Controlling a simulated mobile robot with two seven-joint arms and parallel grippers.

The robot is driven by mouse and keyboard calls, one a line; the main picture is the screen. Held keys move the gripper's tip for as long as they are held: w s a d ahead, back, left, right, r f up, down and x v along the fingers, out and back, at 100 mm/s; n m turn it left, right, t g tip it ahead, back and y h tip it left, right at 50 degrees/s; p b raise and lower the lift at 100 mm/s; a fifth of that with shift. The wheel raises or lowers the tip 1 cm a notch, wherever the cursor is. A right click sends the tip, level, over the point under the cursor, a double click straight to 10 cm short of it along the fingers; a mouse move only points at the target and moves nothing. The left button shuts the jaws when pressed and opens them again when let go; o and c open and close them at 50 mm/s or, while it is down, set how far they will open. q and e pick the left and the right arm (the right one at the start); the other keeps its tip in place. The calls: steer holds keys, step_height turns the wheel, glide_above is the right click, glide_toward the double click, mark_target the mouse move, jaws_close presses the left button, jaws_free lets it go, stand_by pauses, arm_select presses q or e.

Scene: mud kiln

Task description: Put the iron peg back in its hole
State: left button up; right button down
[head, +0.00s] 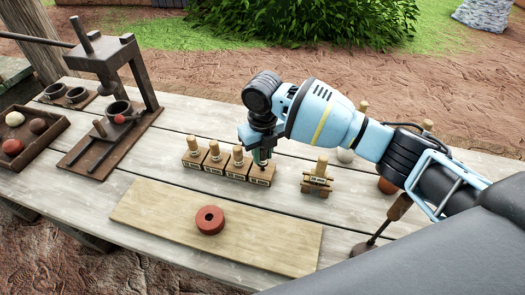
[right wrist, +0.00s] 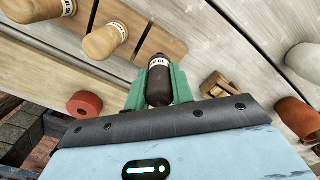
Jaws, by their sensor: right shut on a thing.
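My right gripper (head: 261,153) is over the right end of a row of small wooden blocks (head: 228,170). In the right wrist view its green fingers (right wrist: 158,88) are shut on a dark peg (right wrist: 159,72) with a white label band, which I take as the iron peg. The rightmost block (head: 261,175) is directly below the gripper; the fingers hide whether the peg's lower end is in its hole or above it. Light wooden pegs (head: 215,150) stand in the other blocks and show in the right wrist view (right wrist: 105,40). My left gripper is not in view.
A red ring (head: 210,220) lies on a pale board (head: 270,243) in front. A lever press (head: 108,65) and a tray of balls (head: 60,118) are at left. Terracotta and white pieces are at right.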

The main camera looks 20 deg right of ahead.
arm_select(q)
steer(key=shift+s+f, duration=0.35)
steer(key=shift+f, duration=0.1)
arm_select(e)
steer(key=shift+f, duration=1.1)
stand_by(0.5)
